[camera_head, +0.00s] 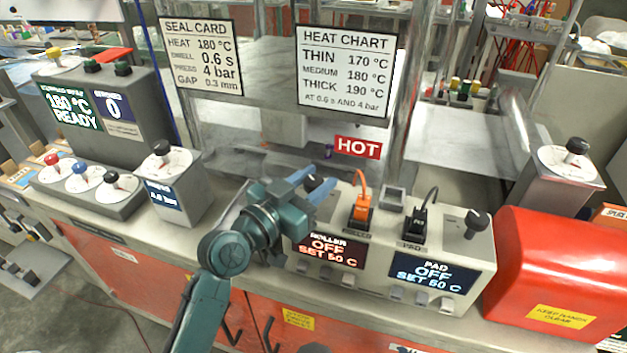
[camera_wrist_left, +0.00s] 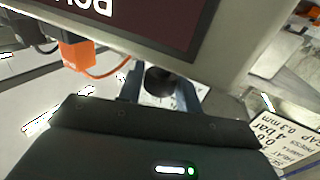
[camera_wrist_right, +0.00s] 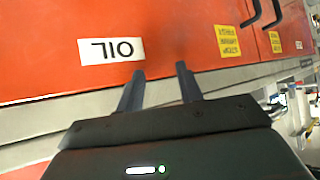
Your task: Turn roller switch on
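The roller display (camera_head: 327,248) is lit red and reads "ROLLER OFF SET 60 C". It is on the front of a pale control box (camera_head: 380,240). A black knob (camera_wrist_left: 158,80) near the box's left end sits between my left gripper's fingers in the left wrist view. I cannot tell whether they touch it. My left gripper (camera_head: 312,184) has its fingers apart and reaches over the roller end of the box, partly covering the knob. My right gripper (camera_wrist_right: 160,72) is open and empty, facing the red cabinet front with an "OIL" label (camera_wrist_right: 111,50).
An orange plug (camera_head: 361,208) and a black plug (camera_head: 415,224) stand on the box, right of the left gripper. The pad display (camera_head: 435,274) reads OFF. Another black knob (camera_head: 477,221) and a red cover (camera_head: 560,270) are farther right. A "HOT" sign (camera_head: 358,147) stands behind.

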